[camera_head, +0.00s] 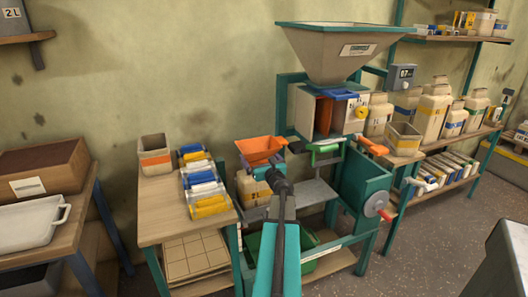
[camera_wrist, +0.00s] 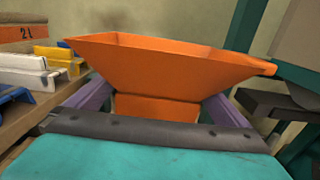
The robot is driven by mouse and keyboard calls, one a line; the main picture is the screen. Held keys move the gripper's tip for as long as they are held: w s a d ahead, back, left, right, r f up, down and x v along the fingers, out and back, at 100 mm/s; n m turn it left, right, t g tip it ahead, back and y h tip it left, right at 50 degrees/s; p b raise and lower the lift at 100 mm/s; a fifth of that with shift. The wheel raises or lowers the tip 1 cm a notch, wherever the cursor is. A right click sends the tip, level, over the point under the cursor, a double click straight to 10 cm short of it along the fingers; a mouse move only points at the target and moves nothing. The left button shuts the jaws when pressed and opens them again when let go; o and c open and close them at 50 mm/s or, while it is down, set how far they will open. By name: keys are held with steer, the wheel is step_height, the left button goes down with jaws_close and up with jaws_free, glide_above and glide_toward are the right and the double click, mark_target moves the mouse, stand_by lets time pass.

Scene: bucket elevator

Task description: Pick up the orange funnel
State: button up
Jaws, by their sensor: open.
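The orange funnel (camera_head: 261,147) stands upright in the middle of the head view, below and left of the large beige hopper. Its wide square mouth faces up. In the wrist view the funnel (camera_wrist: 165,68) fills the middle, with its narrower neck low down. My gripper (camera_wrist: 155,105) is open, with its purple fingers at either side of the funnel's neck. I cannot tell whether they touch it. In the head view my gripper (camera_head: 272,172) is just below the funnel and its fingers are mostly hidden. The funnel's lower end is hidden behind my gripper.
A wooden bench (camera_head: 165,217) at left holds a beige bin (camera_head: 155,154) and several coloured bars (camera_head: 203,183). The large hopper machine (camera_head: 340,45) stands close behind and right of the funnel. A green tub (camera_head: 300,250) is low beneath. Grey floor is clear at right.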

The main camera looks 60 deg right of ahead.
steer(key=shift+c, duration=0.3)
steer(key=c, duration=0.7)
steer(key=shift+r, duration=0.15)
steer(key=shift+r+p, duration=0.85)
steer(key=shift+r, duration=4.05)
